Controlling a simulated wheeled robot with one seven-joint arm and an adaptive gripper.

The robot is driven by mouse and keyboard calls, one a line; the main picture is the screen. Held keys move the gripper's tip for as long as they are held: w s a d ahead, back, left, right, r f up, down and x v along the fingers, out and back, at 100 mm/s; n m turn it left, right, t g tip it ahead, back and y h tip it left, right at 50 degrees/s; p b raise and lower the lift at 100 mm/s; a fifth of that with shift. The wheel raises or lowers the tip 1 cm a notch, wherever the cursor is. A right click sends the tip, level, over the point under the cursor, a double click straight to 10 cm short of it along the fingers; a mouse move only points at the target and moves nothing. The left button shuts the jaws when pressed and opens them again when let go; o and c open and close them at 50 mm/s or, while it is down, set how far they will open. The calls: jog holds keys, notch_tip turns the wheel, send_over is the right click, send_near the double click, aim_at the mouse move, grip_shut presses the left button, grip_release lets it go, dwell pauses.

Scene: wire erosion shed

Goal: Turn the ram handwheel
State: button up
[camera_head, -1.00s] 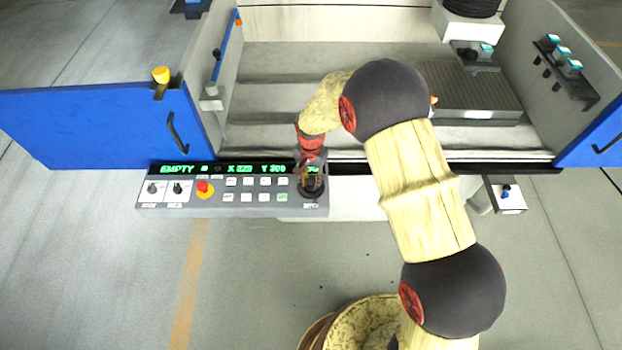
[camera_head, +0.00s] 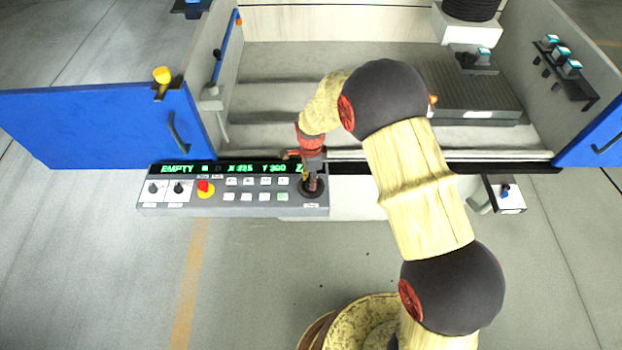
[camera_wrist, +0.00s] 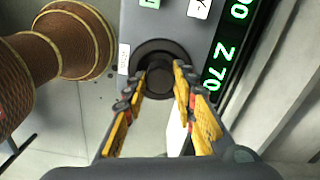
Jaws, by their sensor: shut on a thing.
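The ram handwheel (camera_head: 321,191) is a small dark round wheel at the right end of the grey control panel (camera_head: 222,208). In the wrist view the handwheel (camera_wrist: 158,46) shows as a black ring with a darker centre hub. My gripper (camera_head: 312,181) reaches down onto it from above. In the wrist view my gripper (camera_wrist: 158,78) has its two yellow fingers either side of the hub, shut on it. The fingertips hide part of the wheel. The display strip (camera_head: 230,168) reads EMPTY with green figures, and Z 70 shows in the wrist view.
A red stop button (camera_head: 204,188) and several push buttons sit left of the handwheel. The blue door (camera_head: 90,126) stands open at left, with a second blue door (camera_head: 590,140) at right. Behind the panel is the open machine tank (camera_head: 285,100).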

jog(key=shift+w+m, duration=0.1)
jog(key=shift+m, duration=1)
jog(key=o, duration=1.2)
jog(key=shift+c, duration=0.2)
notch_tip(320, 180, up, 12)
